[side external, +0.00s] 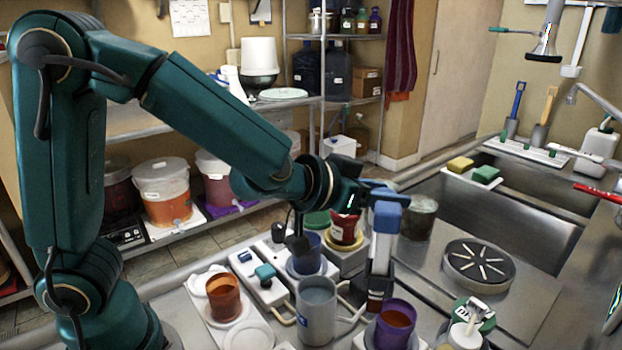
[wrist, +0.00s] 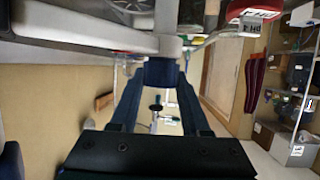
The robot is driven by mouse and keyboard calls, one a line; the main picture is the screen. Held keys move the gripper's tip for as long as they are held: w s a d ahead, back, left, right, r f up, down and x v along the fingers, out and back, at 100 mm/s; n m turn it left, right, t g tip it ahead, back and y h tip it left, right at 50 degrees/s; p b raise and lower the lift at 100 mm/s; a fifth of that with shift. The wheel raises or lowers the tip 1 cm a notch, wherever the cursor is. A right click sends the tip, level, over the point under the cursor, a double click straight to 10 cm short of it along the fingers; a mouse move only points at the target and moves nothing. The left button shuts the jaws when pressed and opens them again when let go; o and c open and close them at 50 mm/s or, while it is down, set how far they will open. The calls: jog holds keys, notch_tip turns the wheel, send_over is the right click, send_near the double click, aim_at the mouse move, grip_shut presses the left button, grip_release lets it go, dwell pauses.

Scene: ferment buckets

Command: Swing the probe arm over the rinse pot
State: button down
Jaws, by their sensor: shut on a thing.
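The probe stand is a light grey upright column (side external: 381,252) with a blue block (side external: 387,218) on top, standing on a dark base among the pots. My gripper (side external: 382,193) is at the top of this column, shut on its blue part. In the wrist view the two dark fingers meet on a blue block (wrist: 161,72), beside a grey bar. A grey pot with clear liquid (side external: 317,295), which looks like the rinse pot, stands left of the column. The probe tip cannot be made out clearly.
An orange pot (side external: 223,297), a blue pot (side external: 306,253) and a purple pot (side external: 396,322) stand close around. A white box with a teal knob (side external: 265,275) lies between. A round drain plate (side external: 478,262) and a sink (side external: 505,215) are to the right.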

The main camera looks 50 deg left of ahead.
jog(key=shift+r, duration=0.1)
jog(key=shift+c, duration=1.8)
grip_release()
jog(key=shift+v, duration=2.55)
